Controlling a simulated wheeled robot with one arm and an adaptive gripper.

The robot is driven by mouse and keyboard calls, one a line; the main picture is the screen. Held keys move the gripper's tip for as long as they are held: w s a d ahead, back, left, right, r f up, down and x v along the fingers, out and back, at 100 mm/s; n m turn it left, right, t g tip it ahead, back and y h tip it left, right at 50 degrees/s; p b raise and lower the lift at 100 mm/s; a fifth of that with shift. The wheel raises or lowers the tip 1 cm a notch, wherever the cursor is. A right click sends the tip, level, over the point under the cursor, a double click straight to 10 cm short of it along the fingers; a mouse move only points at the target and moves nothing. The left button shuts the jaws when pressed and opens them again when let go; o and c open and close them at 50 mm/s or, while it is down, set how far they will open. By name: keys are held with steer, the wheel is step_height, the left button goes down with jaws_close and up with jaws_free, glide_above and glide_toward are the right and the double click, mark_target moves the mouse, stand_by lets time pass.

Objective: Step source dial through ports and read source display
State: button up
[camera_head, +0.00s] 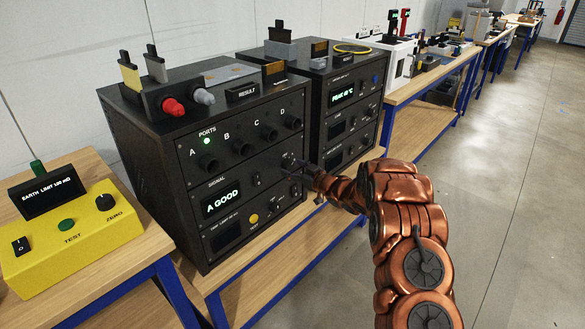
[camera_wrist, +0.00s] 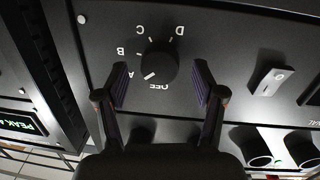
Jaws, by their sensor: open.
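The black source dial (camera_wrist: 160,62) sits on a black panel, ringed by the labels OFF, A, B, C and D, which appear upside down in the wrist view. Its white mark points to the lower left, towards the OFF and A side; I cannot tell which label it lines up with. My gripper (camera_wrist: 161,84) is open, with one finger on each side of the dial; contact is not clear. In the head view my gripper (camera_head: 309,176) reaches the rack's front and hides most of the dial. The source display (camera_head: 222,202) reads "A GOOD". Ports A (camera_head: 208,162) to D (camera_head: 293,122) sit above; a green light glows above A.
A yellow tester (camera_head: 62,240) with a screen stands on the left bench. A second black rack (camera_head: 345,110) stands behind, its display showing "PEAK 48 °C". A toggle switch (camera_wrist: 270,80) is right of my fingers.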

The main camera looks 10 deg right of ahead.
steer(key=v, duration=1.1)
steer(key=shift+w+f, duration=0.1)
steer(key=s+d+r+m+g+h, duration=0.35)
steer(key=d+r+h, duration=0.25)
steer(key=h, duration=0.2)
steer(key=s+d+r+m+g+h, duration=0.1)
steer(key=s+r+m+g+h, duration=0.15)
steer(key=s, duration=0.95)
steer(key=s+a+g, duration=0.3)
steer(key=s+a, duration=0.1)
steer(key=s, duration=0.9)
steer(key=s+a+r+m+g+y, duration=0.1)
steer(key=s+a+g, duration=0.2)
steer(key=s, duration=1.1)
steer(key=s+a+r+g+y, duration=0.1)
steer(key=s+a+g, duration=0.3)
steer(key=s, duration=1)
steer(key=shift+s+a+m, duration=0.15)
steer(key=shift+a+m, duration=0.15)
steer(key=shift+a, duration=0.7)
